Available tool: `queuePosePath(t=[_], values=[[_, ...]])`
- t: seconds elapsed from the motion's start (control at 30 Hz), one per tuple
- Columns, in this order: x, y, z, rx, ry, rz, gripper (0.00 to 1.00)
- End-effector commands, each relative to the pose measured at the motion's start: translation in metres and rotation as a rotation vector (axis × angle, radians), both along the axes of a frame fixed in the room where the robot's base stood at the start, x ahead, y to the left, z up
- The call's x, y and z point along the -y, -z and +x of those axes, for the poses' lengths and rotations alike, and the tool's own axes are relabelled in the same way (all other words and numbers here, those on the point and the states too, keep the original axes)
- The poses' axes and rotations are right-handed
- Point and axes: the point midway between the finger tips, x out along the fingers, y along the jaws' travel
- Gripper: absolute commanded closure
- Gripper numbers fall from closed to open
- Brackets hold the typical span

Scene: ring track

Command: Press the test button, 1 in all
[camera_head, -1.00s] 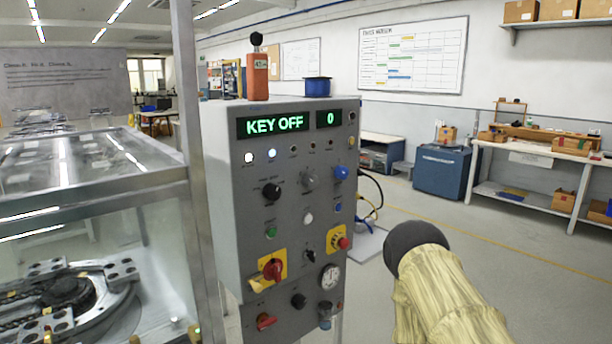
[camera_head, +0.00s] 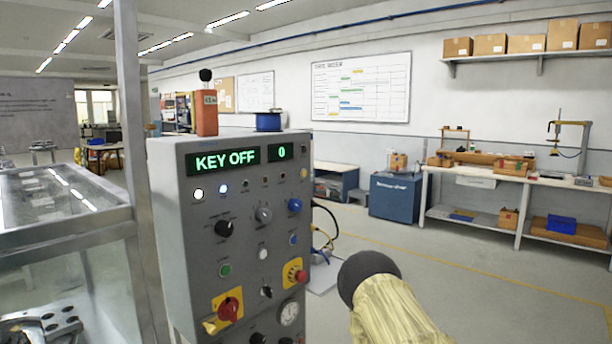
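A grey control panel (camera_head: 185,265) stands left of centre, with a lit green display (camera_head: 224,160) reading KEY OFF and a smaller one (camera_head: 280,152) reading 0. Its face carries a green button (camera_head: 225,270), a white button (camera_head: 262,250), a blue button (camera_head: 293,240) and a larger blue knob (camera_head: 295,206). The labels are too small to read, so I cannot tell which is the test button. My arm, in a yellowish sleeve with a dark round end, shows at the bottom, right of the panel and apart from it in the picture. No gripper fingers show.
The panel also has a red mushroom button (camera_head: 301,277) and a red rotary switch (camera_head: 228,309). A glass-walled metal enclosure (camera_head: 75,225) stands at the left. A workbench (camera_head: 480,175) and a blue cabinet (camera_head: 396,195) stand behind. The floor at right is open.

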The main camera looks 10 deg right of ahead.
Motion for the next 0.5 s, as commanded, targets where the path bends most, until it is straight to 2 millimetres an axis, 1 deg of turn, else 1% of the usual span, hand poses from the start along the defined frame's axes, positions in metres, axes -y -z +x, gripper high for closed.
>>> queuePosePath(t=[0.03, 0.23, 0.5], values=[[0.0000, 0.0000, 0.0000, 0.000, 0.000, 0.000, 0.63], [0.0000, 0.0000, 0.0001, 0.000, 0.000, 0.000, 1.00], [0.0000, 0.0000, 0.0000, 0.000, 0.000, 0.000, 1.00]])
